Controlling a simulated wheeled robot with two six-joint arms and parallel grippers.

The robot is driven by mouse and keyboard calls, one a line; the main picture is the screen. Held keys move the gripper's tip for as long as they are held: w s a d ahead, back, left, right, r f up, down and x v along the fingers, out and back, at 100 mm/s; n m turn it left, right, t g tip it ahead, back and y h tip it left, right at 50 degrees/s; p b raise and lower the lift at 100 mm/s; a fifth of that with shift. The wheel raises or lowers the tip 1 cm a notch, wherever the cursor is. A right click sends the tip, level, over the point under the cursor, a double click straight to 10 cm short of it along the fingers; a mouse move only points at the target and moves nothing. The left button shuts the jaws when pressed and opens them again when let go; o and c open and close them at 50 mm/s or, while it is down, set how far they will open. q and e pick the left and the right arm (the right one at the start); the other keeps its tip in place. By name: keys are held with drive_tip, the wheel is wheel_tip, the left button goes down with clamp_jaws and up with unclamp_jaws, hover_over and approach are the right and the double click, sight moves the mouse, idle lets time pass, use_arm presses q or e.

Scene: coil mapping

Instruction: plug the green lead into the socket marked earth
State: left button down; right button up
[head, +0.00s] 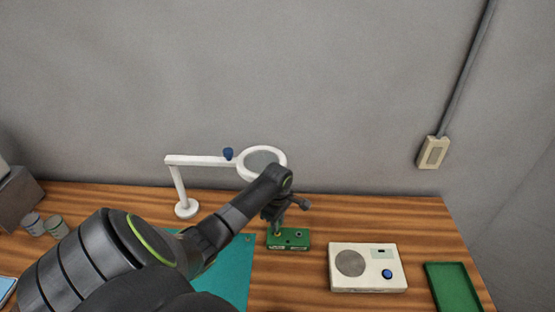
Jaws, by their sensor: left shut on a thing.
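A small green board (298,245) with sockets on its top stands on the bench in the middle of the head view. One dark socket (298,235) shows on its right part; the markings are too small to read. My left gripper (279,221) points down just above the board's left part. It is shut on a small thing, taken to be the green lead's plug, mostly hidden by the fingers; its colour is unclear. I cannot tell whether it touches a socket. My right gripper is out of view.
A white magnifier lamp (201,160) stands behind my left arm. A cream box with a blue knob (367,284) and a green tray (450,281) lie to the right. A teal mat (235,268) is partly under my arm. Two small jars (45,226) stand at left.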

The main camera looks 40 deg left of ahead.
use_arm(q)
drive_tip(key=shift+f, duration=0.9)
idle(0.4)
drive_tip(key=c, duration=1.2)
unclamp_jaws()
wheel_tip(320, 180, up, 18)
drive_tip(key=shift+f, duration=0.25)
drive_tip(key=shift+f, duration=0.15)
